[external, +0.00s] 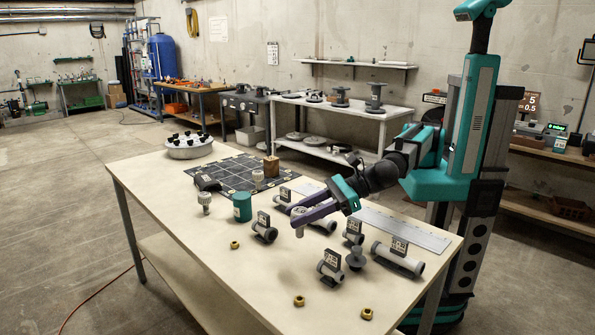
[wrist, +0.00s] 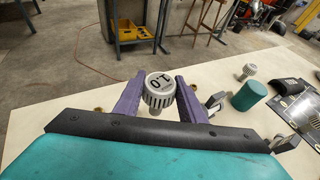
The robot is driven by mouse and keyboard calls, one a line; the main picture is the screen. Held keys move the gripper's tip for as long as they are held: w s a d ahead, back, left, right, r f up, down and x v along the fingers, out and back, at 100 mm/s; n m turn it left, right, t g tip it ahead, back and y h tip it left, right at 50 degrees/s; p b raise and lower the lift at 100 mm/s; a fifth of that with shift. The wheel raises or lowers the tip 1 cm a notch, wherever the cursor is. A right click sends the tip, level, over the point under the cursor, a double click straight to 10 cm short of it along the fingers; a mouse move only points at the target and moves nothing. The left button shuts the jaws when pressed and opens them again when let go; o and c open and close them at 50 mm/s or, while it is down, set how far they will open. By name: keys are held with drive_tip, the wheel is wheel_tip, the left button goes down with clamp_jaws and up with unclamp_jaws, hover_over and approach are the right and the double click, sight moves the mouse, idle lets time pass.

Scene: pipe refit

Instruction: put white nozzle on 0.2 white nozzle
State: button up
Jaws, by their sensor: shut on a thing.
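My gripper (external: 299,215) is shut on a white nozzle (wrist: 160,90), held between the purple fingers above the front part of the table. The nozzle has a ribbed side and a dark number on its top face, whose reading order I cannot tell. In the external view its lower part (external: 299,230) shows below the fingertips. A second white nozzle (external: 204,203) stands upright left of the teal cylinder; one nozzle also shows in the wrist view (wrist: 249,70). Another pale nozzle (external: 258,179) stands on the dark gridded mat (external: 230,178). No 0.2 mark is readable.
A teal cylinder (external: 242,208) stands left of my gripper. Grey pipe pieces with label plates (external: 264,229) (external: 330,268) (external: 397,258) lie around and right of it. Brass nuts (external: 235,244) (external: 299,300) lie near the front edge.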

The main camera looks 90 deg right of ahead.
drive_tip(key=w+d+p, duration=0.1)
drive_tip(key=w+d, duration=0.2)
drive_tip(key=d, duration=0.1)
drive_tip(key=w+d+r+p, duration=0.1)
drive_tip(key=w+d+p, duration=0.1)
drive_tip(key=d, duration=0.3)
drive_tip(key=w+d+r+p, duration=0.1)
drive_tip(key=w+d+p, duration=0.1)
drive_tip(key=w+d, duration=0.2)
drive_tip(key=shift+w+d, duration=0.3)
drive_tip(key=shift+w, duration=0.3)
drive_tip(key=w+d+m+h+p, duration=0.1)
drive_tip(key=w+d, duration=0.3)
drive_tip(key=d, duration=0.6)
drive_tip(key=w+d+r+m+h+p, duration=0.1)
drive_tip(key=w+d+p, duration=0.3)
drive_tip(key=d, duration=0.6)
drive_tip(key=shift+w+r+m+h, duration=0.25)
drive_tip(key=shift+w+m+h, duration=0.15)
drive_tip(key=shift+m+h, duration=0.15)
drive_tip(key=shift+w, duration=0.1)
drive_tip(key=p, duration=0.5)
hover_over(204, 194)
drive_tip(key=shift+s+d+f, duration=0.25)
drive_tip(key=shift+s+f, duration=0.15)
drive_tip(key=shift+f, duration=0.3)
